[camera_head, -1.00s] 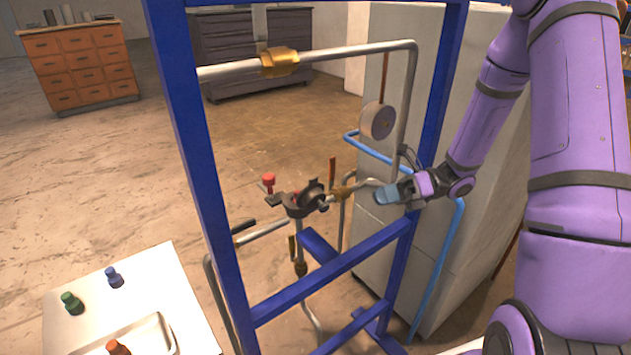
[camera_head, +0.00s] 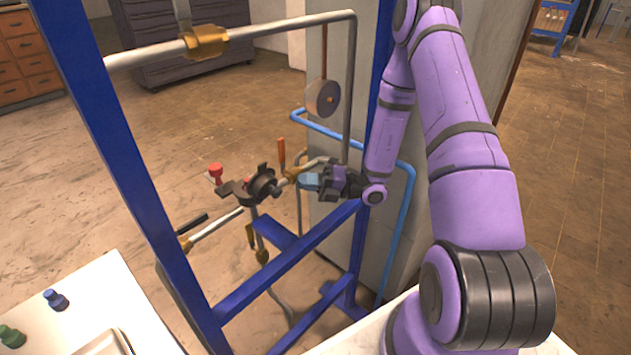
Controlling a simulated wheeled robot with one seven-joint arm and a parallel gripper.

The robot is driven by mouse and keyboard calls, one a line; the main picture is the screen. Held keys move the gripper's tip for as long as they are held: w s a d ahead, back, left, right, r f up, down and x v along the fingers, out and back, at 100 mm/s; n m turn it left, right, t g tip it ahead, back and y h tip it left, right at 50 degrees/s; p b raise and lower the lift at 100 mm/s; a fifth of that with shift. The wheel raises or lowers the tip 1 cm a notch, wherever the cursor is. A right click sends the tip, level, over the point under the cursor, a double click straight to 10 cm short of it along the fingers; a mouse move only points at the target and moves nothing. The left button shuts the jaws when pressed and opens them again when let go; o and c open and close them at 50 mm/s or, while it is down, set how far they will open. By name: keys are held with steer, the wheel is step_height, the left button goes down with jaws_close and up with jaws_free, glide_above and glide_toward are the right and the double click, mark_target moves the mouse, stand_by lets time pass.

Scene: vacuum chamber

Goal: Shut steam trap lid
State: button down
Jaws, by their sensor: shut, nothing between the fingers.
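The steam trap (camera_head: 238,190) is a small dark fitting on the pipework inside the blue frame, left of my gripper. Its dark round lid (camera_head: 264,181) appears tilted up on the right side of the body, though the exact angle is hard to tell. My gripper (camera_head: 308,181) has pale blue fingers, which are shut and empty. It points left, just right of the lid, with a pipe end close by. I cannot tell whether the fingers touch the pipe, but they look apart from the lid.
Blue frame posts (camera_head: 115,150) and a crossbar (camera_head: 290,258) surround the pipes. A red knob (camera_head: 215,170) and an orange-red lever (camera_head: 282,152) stand near the trap. A round gauge (camera_head: 322,98) hangs above my gripper. A white table (camera_head: 95,300) is at lower left.

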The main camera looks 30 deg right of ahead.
mark_target(265, 167)
steer(key=w+a, duration=0.1)
steer(key=w+a+r, duration=0.1)
steer(key=w+a, duration=0.3)
steer(key=shift+a+r, duration=0.1)
steer(key=shift+r, duration=0.3)
steer(key=shift+w+a+r, duration=0.1)
steer(key=shift+w, duration=0.25)
steer(key=shift+w+r, duration=0.1)
steer(key=shift+w, duration=0.05)
